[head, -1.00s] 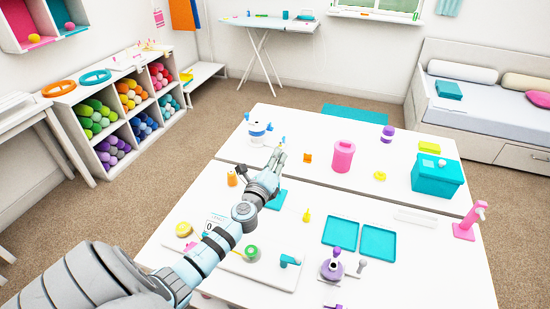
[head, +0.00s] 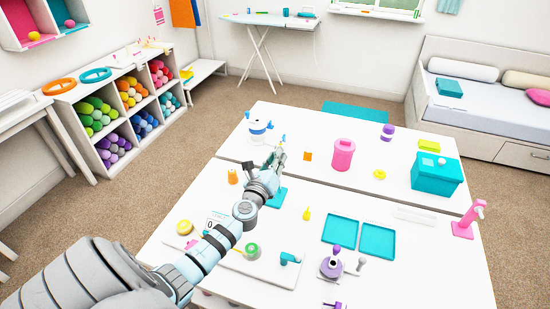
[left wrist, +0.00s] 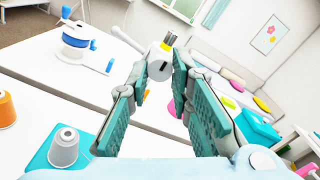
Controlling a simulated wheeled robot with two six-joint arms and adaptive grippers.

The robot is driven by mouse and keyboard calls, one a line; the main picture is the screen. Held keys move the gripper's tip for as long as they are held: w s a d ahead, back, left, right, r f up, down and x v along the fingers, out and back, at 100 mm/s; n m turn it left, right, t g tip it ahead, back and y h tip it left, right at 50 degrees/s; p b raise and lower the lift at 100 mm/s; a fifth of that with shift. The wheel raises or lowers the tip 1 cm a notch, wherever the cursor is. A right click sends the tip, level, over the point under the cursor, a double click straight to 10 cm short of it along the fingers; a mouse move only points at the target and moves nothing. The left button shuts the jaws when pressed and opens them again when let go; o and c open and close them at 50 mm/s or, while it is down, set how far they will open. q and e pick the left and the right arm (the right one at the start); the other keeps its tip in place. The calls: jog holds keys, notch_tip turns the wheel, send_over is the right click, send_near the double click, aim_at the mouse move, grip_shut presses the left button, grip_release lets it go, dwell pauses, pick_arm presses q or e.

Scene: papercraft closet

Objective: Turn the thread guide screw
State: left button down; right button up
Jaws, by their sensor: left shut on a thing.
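The thread guide screw (left wrist: 158,70) shows in the left wrist view as a small pale round head with a dark slot. A white rod runs from it to the upper left, and a yellow and dark piece stands behind it. My left gripper (left wrist: 161,75) has its teal-padded fingertips on either side of the head, shut on it. In the head view my left gripper (head: 278,157) is above the table's middle, and the screw is too small to tell there. My right gripper is not in view.
A blue-and-white device (head: 259,128) stands beyond the gripper. A teal base (left wrist: 45,160) with a grey cone (left wrist: 63,147) and an orange spool (left wrist: 7,109) are close by. A pink canister (head: 342,155) and teal box (head: 436,174) stand to the right.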

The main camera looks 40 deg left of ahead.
pick_arm(q)
jog(key=c, duration=1.4)
grip_release()
jog(key=shift+c, duration=0.2)
jog(key=v, duration=1.2)
